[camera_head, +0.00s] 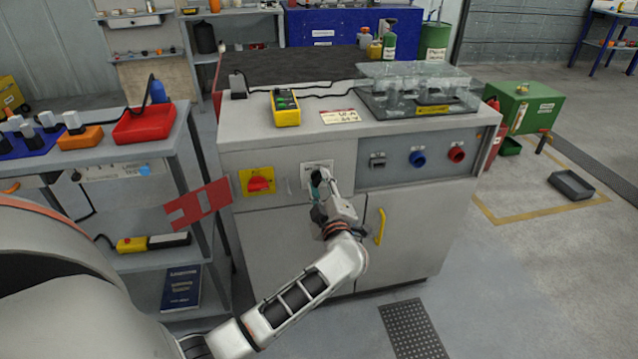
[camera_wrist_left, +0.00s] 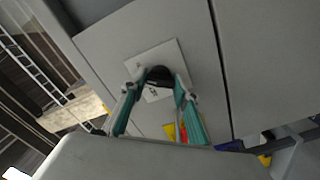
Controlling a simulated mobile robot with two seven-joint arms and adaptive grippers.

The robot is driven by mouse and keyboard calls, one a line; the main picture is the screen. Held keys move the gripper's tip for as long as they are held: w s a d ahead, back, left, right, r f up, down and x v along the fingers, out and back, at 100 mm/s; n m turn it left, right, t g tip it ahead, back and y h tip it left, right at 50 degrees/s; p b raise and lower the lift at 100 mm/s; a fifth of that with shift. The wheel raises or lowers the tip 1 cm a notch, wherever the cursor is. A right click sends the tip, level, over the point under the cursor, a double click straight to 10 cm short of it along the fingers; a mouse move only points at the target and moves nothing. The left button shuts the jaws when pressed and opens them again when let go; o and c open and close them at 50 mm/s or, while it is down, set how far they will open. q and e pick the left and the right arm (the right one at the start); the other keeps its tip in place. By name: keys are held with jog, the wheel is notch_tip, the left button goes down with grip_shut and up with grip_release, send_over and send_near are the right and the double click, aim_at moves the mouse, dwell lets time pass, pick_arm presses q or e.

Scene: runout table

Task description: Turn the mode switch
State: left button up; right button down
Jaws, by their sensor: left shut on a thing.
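The mode switch, a black knob (camera_wrist_left: 160,74), sits on a white square plate (camera_wrist_left: 146,60) on the grey cabinet front. In the head view the plate (camera_head: 317,166) shows left of the dark panel, with the knob (camera_head: 316,177) mostly hidden by my gripper. My left gripper (camera_head: 318,189) reaches up to it from below. In the left wrist view its teal fingers (camera_wrist_left: 159,88) stand on both sides of the knob and are shut on it. The knob's exact angle is hard to tell. My right gripper is not in view.
Left of the plate are a yellow plate with a red switch (camera_head: 258,181) and a hanging red bracket (camera_head: 198,203). To the right are a blue knob (camera_head: 417,159), a red knob (camera_head: 456,154) and a yellow door handle (camera_head: 380,227). A side shelf stands left of the cabinet.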

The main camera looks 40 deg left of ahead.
pick_arm(q)
jog(key=n, duration=0.2)
jog(key=shift+n, duration=0.4)
jog(key=n, duration=0.2)
jog(key=shift+n+p, duration=0.3)
jog(key=shift+p, duration=0.05)
jog(key=n, duration=0.2)
jog(key=shift+f+n, duration=0.1)
jog(key=shift+n, duration=0.3)
jog(key=n, duration=0.2)
jog(key=shift+n, duration=0.3)
jog(key=shift+f+n+b, duration=0.1)
jog(key=shift+n+b, duration=0.3)
jog(key=shift+n, duration=1.9)
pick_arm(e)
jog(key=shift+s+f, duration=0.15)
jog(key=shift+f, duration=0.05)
pick_arm(q)
jog(key=shift+n+b, duration=0.3)
jog(key=shift+n, duration=0.1)
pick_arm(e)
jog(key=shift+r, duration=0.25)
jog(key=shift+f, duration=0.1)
